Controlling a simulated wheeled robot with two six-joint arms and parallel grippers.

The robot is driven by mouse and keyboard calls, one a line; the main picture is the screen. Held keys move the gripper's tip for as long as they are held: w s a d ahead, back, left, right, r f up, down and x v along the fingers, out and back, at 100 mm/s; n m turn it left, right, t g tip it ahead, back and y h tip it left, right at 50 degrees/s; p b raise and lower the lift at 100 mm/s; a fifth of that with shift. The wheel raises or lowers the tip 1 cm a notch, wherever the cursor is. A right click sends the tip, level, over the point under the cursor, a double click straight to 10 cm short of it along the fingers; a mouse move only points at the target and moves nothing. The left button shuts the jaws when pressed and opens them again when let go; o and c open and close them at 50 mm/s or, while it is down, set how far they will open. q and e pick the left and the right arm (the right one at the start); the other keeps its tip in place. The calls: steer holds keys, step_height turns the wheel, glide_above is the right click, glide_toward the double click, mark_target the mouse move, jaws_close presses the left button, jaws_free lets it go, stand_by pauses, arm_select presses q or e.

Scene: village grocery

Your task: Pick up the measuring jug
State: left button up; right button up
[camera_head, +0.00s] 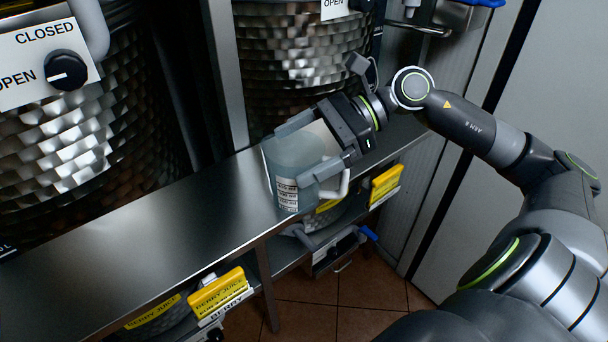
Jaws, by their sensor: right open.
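The measuring jug (287,165) is a translucent grey-blue cup with white printed markings and a white handle. My right gripper (301,154) reaches in from the right. It is open, with one finger at the jug's far upper side and the other across its near side by the handle. I cannot tell whether the fingers touch the jug. Part of the jug's rim and right side is hidden behind the gripper. My left gripper is not in view.
The metal shelf (150,245) is clear to the left of the jug. Large hammered-metal drums (80,130) stand behind it, one with an open/closed dial (66,71). Below are yellow-labelled containers, including a berry juice label (217,288), and a tiled floor (320,310).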

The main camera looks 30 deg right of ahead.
steer(key=c, duration=1.3)
